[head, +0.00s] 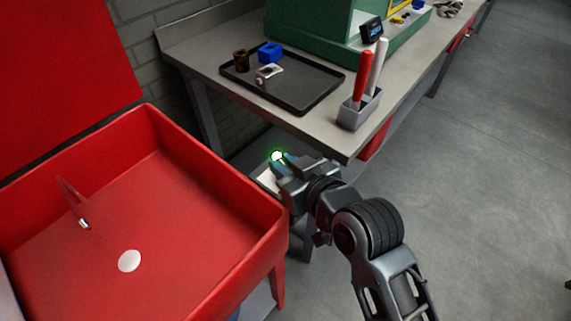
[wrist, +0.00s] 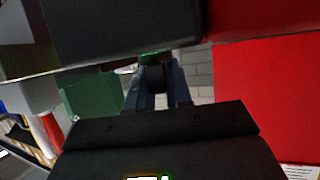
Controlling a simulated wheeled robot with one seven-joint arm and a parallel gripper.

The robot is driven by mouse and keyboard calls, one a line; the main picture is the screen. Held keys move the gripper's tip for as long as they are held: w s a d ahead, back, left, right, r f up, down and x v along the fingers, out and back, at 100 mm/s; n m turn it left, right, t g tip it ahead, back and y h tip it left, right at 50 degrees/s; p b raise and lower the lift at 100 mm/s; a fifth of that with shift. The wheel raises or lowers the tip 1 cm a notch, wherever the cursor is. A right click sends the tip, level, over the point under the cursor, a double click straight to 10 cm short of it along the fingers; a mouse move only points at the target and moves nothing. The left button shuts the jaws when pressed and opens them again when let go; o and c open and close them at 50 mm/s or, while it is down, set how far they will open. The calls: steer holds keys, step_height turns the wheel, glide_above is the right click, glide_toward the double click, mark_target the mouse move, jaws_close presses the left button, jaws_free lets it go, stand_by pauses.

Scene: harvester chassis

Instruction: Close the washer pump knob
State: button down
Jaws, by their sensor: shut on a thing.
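The washer pump knob (head: 277,156) shows as a small pale round spot with a green glow, between the red washer and the workbench. My gripper (head: 283,162) is at it, with its fingertips around it. In the wrist view, my gripper (wrist: 158,92) has its two blue-grey fingers shut on a small dark piece (wrist: 155,76), with a green glow just above it. The knob's turn position cannot be made out. The red washer basin (head: 180,215) stands at the left, with a thin spout (head: 77,205) and a white round drain (head: 129,261).
The grey workbench (head: 215,58) runs behind my gripper, its front corner close to my wrist. On it are a black tray (head: 305,92) with small parts and a grey holder (head: 357,112) with a red and a white tool. Open floor (head: 480,180) lies at the right.

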steer(key=shift+w+d+f+n+g+y+b, duration=0.1)
steer(key=shift+f+n+g+y+b, duration=0.05)
steer(key=shift+n+g+y+b, duration=1.1)
steer(key=shift+n+g+y, duration=0.25)
steer(key=shift+n, duration=0.3)
steer(key=c, duration=1.1)
jaws_free()
steer(key=shift+r, duration=0.2)
steer(key=shift+s, duration=0.2)
steer(key=v, duration=0.7)
steer(key=shift+s+d+r+b, duration=0.15)
steer(key=shift+d+b, duration=0.05)
steer(key=shift+b, duration=0.15)
